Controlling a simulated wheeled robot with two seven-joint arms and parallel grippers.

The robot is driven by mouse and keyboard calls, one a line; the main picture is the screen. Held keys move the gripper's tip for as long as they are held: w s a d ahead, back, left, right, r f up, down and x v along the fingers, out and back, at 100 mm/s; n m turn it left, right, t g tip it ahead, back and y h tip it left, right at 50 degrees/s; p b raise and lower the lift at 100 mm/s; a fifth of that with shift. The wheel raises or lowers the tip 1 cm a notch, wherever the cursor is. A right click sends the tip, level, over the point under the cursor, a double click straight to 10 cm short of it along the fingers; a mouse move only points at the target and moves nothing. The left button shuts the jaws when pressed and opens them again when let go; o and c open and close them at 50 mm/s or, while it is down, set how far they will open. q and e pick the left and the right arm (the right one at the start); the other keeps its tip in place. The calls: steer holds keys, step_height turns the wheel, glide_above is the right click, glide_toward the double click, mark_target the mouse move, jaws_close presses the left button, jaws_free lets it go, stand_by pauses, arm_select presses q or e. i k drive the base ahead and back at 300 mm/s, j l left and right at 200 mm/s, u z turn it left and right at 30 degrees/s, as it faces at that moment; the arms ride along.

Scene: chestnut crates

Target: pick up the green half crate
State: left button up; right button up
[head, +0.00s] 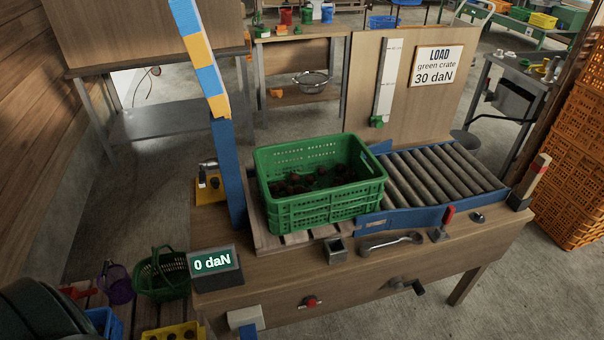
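The green crate (326,211) stands upright in the middle of the head view, on a slatted wooden platform (262,237) on the workbench. Its walls are slotted, and several dark brown chestnuts (300,184) lie low inside. Its right end is beside the near left end of the roller conveyor; whether they touch I cannot tell. No gripper is seen at the crate. Neither my left nor my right gripper is in view.
A blue-framed roller conveyor (440,176) lies right of the crate. A tall blue and orange post (232,170) rises at its left. A display (214,264) reads 0 daN.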

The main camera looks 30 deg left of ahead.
mark_target(303, 184)
steer(key=i+u, duration=0.45)
steer(key=i+l+u, duration=0.1)
steer(key=i+u, duration=0.4)
steer(key=k, duration=0.05)
